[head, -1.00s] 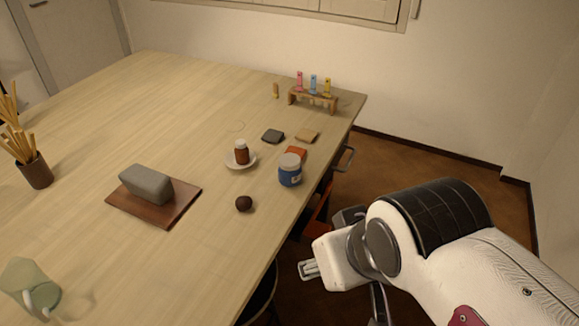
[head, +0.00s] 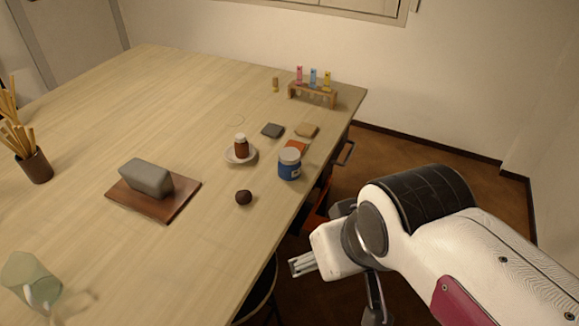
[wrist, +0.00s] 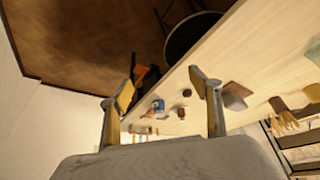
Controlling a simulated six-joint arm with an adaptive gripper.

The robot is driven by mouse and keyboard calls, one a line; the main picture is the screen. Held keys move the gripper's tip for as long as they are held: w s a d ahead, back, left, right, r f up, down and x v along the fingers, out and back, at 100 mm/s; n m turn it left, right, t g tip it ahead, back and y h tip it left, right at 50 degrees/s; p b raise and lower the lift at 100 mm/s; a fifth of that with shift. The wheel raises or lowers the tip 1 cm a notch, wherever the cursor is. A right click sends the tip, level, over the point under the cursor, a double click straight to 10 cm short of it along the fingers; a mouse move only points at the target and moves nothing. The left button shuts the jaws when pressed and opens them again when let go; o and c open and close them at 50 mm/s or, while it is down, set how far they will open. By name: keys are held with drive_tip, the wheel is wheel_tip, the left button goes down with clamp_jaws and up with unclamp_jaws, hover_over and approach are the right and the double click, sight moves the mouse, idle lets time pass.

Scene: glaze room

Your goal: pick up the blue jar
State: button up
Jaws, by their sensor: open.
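The blue jar (head: 289,165) has a white lid and stands upright near the table's right edge. It also shows in the wrist view (wrist: 158,106), between and beyond my fingers. My gripper (head: 301,265) is off the table's right side, nearer the camera than the jar and well apart from it. In the wrist view my gripper (wrist: 163,105) has its two fingers spread wide, with nothing held between them.
A dark round ball (head: 243,197) and a saucer (head: 246,160) bearing a small brown jar (head: 240,145) stand left of the jar. Tiles, including an orange one (head: 296,146), lie behind it. A vial rack (head: 312,95) stands farther back. A grey block sits on a brown board (head: 170,212).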

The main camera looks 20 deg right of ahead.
sight(289, 161)
drive_tip(key=w+d+f+g, duration=0.1)
drive_tip(key=w+f, duration=0.2)
drive_tip(key=w, duration=0.5)
drive_tip(key=w+d+f+m, duration=0.1)
drive_tip(key=w+f, duration=0.2)
drive_tip(key=w, duration=0.6)
drive_tip(key=w+d+f+m+g+h, duration=0.1)
drive_tip(key=w+f, duration=0.3)
drive_tip(key=w, duration=0.5)
drive_tip(key=shift+d+g, duration=0.3)
drive_tip(key=shift+d, duration=0.3)
drive_tip(key=w, duration=0.3)
drive_tip(key=shift+d+f+m, duration=0.2)
drive_tip(key=shift+d+m, duration=0.05)
drive_tip(key=shift+m, duration=0.15)
drive_tip(key=shift+m+t+h, duration=0.3)
drive_tip(key=shift+t, duration=0.4)
drive_tip(key=w, duration=0.1)
drive_tip(key=w+r, duration=0.1)
drive_tip(key=w, duration=0.1)
drive_tip(key=shift+w+d+r, duration=0.15)
drive_tip(key=shift+w+r, duration=0.15)
drive_tip(key=shift+r, duration=0.1)
drive_tip(key=shift+w+r+m+t, duration=0.2)
drive_tip(key=shift+w+m+t, duration=0.1)
drive_tip(key=shift+w, duration=0.1)
drive_tip(key=shift+x, duration=1.3)
